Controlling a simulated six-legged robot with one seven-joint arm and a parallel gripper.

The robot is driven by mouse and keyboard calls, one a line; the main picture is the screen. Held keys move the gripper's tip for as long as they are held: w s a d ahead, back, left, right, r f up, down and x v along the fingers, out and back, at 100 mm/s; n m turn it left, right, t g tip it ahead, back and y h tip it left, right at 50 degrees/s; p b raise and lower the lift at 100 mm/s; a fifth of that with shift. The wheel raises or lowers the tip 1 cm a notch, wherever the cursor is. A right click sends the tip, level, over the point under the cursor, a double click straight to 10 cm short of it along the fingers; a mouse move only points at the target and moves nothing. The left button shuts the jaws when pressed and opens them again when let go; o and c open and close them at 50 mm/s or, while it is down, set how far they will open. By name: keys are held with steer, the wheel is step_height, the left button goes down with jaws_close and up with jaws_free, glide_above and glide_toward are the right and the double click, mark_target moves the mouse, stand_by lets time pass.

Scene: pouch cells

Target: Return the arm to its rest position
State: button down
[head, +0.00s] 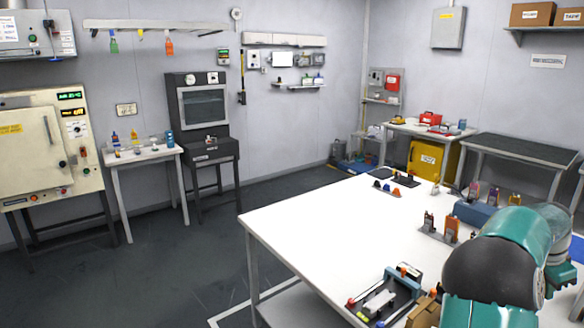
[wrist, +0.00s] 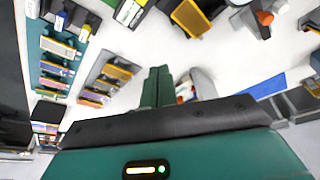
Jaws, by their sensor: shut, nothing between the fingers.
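My arm (head: 500,258), teal with a black joint cover, shows at the lower right of the head view, in front of the white table (head: 310,228). Its gripper end cannot be made out there. In the wrist view my gripper (wrist: 156,74) shows as two green fingers side by side, closed together with nothing between them. The fingers point away over the white table surface, with the black and teal wrist housing below them. How far the fingertips are above the table is hard to tell.
A fixture with orange and red knobs (head: 382,297) sits at the table's near edge, close to my arm. A small rack of cells (head: 440,228) and a blue block (head: 478,212) stand behind it. The table's left part is clear. Open floor (head: 160,255) lies left.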

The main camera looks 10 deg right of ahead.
steer(key=w+a+r+n+t+y, duration=0.1)
steer(key=a+r+n, duration=0.2)
steer(key=a, duration=0.7)
steer(key=w+a+r+n+t+y, duration=0.1)
steer(key=a+r+n+t, duration=0.15)
steer(key=a, duration=0.75)
steer(key=w+a+r+n+t+y, duration=0.1)
steer(key=a+r+n, duration=0.2)
steer(key=a, duration=0.7)
steer(key=s+a+f+n+t, duration=0.1)
steer(key=s+a+n, duration=0.4)
steer(key=a, duration=0.7)
steer(key=s+a+f+n, duration=0.1)
steer(key=s+a+n, duration=0.5)
steer(key=s+a, duration=0.3)
steer(key=a, duration=0.3)
steer(key=shift+s+a+t+y, duration=0.2)
steer(key=shift+s+t+y, duration=0.1)
steer(key=shift+t+y, duration=0.1)
